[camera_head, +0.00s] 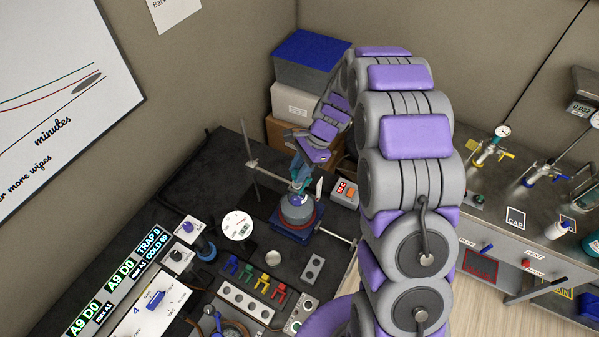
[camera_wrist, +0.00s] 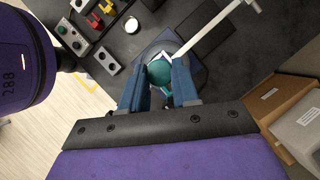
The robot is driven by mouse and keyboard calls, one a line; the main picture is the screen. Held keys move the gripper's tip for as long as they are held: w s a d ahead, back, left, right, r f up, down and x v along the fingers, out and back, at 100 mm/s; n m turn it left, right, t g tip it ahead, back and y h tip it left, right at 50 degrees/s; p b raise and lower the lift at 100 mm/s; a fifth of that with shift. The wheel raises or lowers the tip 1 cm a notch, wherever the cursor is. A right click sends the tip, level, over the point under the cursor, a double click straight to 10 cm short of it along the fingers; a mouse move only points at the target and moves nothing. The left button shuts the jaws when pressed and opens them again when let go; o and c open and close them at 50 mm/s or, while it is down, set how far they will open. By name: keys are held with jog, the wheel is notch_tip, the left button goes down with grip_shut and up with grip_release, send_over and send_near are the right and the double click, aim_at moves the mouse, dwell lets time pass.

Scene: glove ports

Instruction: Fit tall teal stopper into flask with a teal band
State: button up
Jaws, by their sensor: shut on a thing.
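My gripper (camera_wrist: 160,84) is shut on the tall teal stopper (camera_wrist: 159,72), whose rounded teal top shows between the two blue fingers in the wrist view. In the head view my gripper (camera_head: 300,174) points down over a grey, rounded flask (camera_head: 297,208). The flask stands on a blue base with a red ring around its lower part. The stopper is directly above or at the flask's neck. The fingers hide the neck, so I cannot tell whether the stopper is inside it. A teal band is not clearly distinguishable from the teal fingers.
A stand rod (camera_head: 250,165) with a pale clamp bar rises left of the flask. Stacked boxes (camera_head: 298,103) stand behind. A white round dial (camera_head: 237,225), coloured clips (camera_head: 262,284) and a switch box (camera_head: 345,192) surround the flask. Bare dark bench lies to the left.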

jog(key=shift+f, duration=1.15)
jog(key=shift+f, duration=0.1)
jog(key=shift+f, duration=0.25)
jog(key=o, duration=1)
